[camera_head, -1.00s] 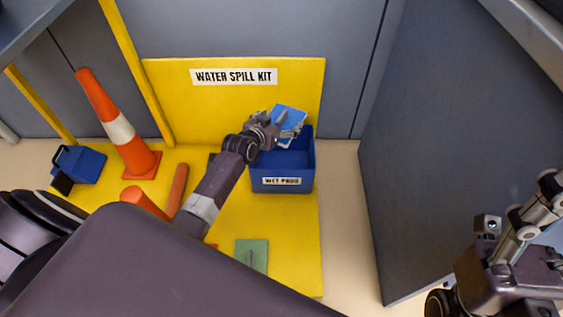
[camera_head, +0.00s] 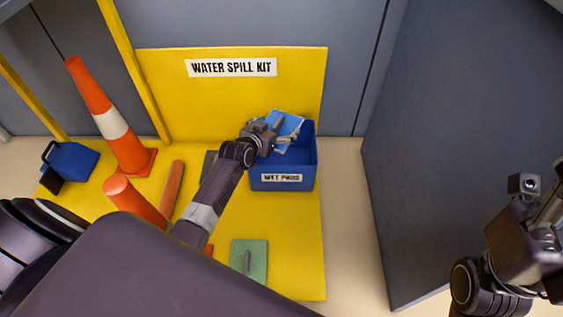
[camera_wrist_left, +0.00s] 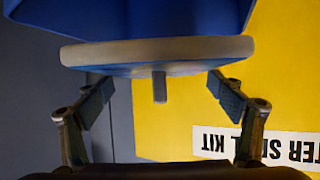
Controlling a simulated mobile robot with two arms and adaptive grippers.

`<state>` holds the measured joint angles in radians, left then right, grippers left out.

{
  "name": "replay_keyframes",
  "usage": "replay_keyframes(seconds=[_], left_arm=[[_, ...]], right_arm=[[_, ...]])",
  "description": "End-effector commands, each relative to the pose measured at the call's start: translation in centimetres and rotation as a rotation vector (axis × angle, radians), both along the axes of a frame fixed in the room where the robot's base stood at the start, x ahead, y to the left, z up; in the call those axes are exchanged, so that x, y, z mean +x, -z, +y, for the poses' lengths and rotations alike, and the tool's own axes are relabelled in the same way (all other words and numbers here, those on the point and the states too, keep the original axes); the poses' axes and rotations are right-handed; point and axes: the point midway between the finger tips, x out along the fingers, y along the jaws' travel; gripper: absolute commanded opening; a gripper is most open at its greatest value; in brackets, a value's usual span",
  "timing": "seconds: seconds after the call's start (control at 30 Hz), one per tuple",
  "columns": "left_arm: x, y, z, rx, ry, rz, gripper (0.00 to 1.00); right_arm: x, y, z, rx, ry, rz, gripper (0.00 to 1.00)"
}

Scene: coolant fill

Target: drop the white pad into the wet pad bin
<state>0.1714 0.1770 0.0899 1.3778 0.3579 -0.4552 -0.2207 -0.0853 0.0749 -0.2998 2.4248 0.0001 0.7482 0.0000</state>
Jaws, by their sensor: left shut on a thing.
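The pad (camera_head: 290,124) shows a blue face in the head view. In the left wrist view the pad (camera_wrist_left: 160,50) has an off-white rim, a blue face and a short grey stem. My left gripper (camera_head: 277,134) is shut on the pad and holds it tilted at the back of the wet pad bin (camera_head: 267,182), over its opening. The bin is an open blue box labelled WET PADS, and blue walls (camera_wrist_left: 130,18) show past the pad in the left wrist view. My right gripper (camera_head: 545,205) is partly cut off at the right edge.
A yellow board (camera_head: 230,110) with a WATER SPILL KIT sign stands behind the bin. An orange cone (camera_head: 125,145), a blue box (camera_head: 75,160), orange cylinders and a green plate (camera_head: 258,262) are to the left and front. A grey panel (camera_head: 450,130) stands at right.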

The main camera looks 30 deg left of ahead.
Motion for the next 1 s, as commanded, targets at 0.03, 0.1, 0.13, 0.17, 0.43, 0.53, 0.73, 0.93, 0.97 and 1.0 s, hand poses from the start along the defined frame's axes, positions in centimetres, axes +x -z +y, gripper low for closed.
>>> replay_keyframes(seconds=[0.03,0.1,0.13,0.17,0.43,0.53,0.73,0.93,0.97,1.0], left_arm=[[0.0,0.1,0.0,0.000,0.000,-0.001,0.58],[0.0,0.1,0.0,0.000,0.000,-0.001,0.58],[0.0,0.1,0.0,0.000,0.000,-0.001,0.58],[0.0,0.1,0.0,0.000,0.000,-0.001,0.58],[0.0,0.1,0.0,0.000,0.000,0.000,0.98],[0.0,0.1,0.0,0.000,0.000,0.000,1.00],[0.0,0.1,0.0,0.000,0.000,0.001,1.00],[-0.9,-0.2,0.0,0.000,0.000,0.002,1.00],[-1.2,-0.3,0.0,0.000,0.000,0.002,1.00],[-1.6,-0.5,0.0,0.001,0.000,0.001,1.00]], right_arm=[[0.0,0.0,0.0,0.000,0.000,-0.004,0.53],[0.0,-0.1,0.0,0.000,0.000,-0.005,0.53],[0.0,-0.1,0.0,0.000,0.000,-0.005,0.53],[0.0,-0.1,0.0,0.000,0.000,-0.005,0.53],[0.0,-0.1,0.0,0.000,0.000,-0.005,0.53],[0.0,-0.1,0.0,0.000,0.000,-0.005,0.53],[-0.1,-0.1,0.0,0.001,0.000,-0.006,0.53],[-0.1,-0.1,0.0,0.001,0.001,-0.006,0.53],[-0.1,-0.1,0.0,0.000,0.001,-0.006,0.53],[-0.1,-0.1,0.0,0.000,0.001,-0.006,0.53]])
